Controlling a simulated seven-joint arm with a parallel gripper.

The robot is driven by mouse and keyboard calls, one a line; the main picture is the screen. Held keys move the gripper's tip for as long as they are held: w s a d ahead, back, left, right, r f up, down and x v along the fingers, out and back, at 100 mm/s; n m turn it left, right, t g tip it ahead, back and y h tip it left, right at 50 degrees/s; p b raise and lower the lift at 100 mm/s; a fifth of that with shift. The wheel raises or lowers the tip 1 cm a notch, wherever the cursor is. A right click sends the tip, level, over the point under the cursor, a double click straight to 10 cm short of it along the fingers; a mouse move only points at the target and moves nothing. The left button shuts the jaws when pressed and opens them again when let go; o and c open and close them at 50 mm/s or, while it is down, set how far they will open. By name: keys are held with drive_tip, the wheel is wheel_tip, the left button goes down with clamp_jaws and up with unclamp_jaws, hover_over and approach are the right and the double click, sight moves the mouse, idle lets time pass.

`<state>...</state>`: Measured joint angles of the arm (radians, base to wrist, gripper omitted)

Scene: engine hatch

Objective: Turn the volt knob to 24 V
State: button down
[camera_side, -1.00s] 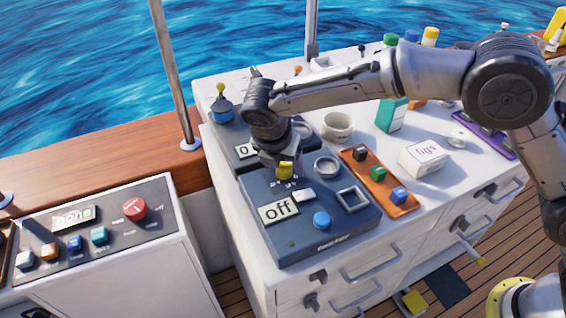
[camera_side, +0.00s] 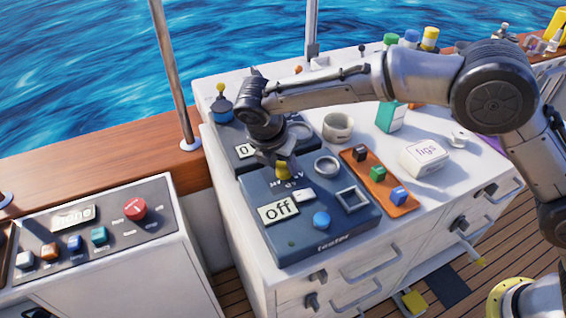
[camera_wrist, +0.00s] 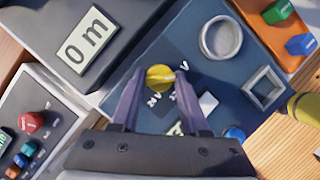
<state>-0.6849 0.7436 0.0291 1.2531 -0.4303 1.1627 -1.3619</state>
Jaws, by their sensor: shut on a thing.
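The volt knob (camera_side: 283,170) is small and yellow, at the back of the dark blue tester box (camera_side: 330,232). In the wrist view the yellow knob (camera_wrist: 160,78) sits between my fingertips, with a raised ridge across its top. My gripper (camera_wrist: 153,77) is shut on it from above; the fingers stand on either side. A label that looks like "24 V" lies just below the knob in the wrist view; other volt marks beside it are partly hidden by the right finger. The tester display (camera_side: 278,209) reads "off".
On the tester are a blue button (camera_side: 321,219), a round ring (camera_side: 326,166) and a square frame (camera_side: 352,199). An orange tray (camera_side: 379,185) with coloured blocks lies to its right. Behind is another dark box with a display (camera_wrist: 87,40) reading "0 m".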

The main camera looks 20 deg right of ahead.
drive_tip(key=m+g, duration=0.1)
drive_tip(key=m, duration=0.1)
drive_tip(key=m+g+h, duration=0.1)
drive_tip(key=m, duration=0.2)
drive_tip(key=shift+w+a, duration=0.1)
drive_tip(key=shift+w, duration=0.05)
drive_tip(key=m+g, duration=0.1)
drive_tip(key=m, duration=0.2)
drive_tip(key=m+g, duration=0.1)
drive_tip(key=m, duration=0.1)
drive_tip(key=shift+w+m, duration=0.15)
drive_tip(key=shift+m, duration=0.25)
drive_tip(key=m+g, duration=0.1)
drive_tip(key=m, duration=0.1)
drive_tip(key=m+y, duration=0.1)
drive_tip(key=m, duration=0.2)
drive_tip(key=shift+w+g, duration=0.15)
drive_tip(key=shift+g, duration=0.25)
drive_tip(key=m+y, duration=0.1)
drive_tip(key=m, duration=0.1)
drive_tip(key=m+g, duration=0.1)
drive_tip(key=m, duration=0.2)
drive_tip(key=shift+d+r+y, duration=0.1)
drive_tip(key=shift+d+y, duration=0.1)
drive_tip(key=shift+y, duration=0.2)
drive_tip(key=shift+m, duration=0.4)
drive_tip(key=shift+c, duration=2.2)
unclamp_jaws()
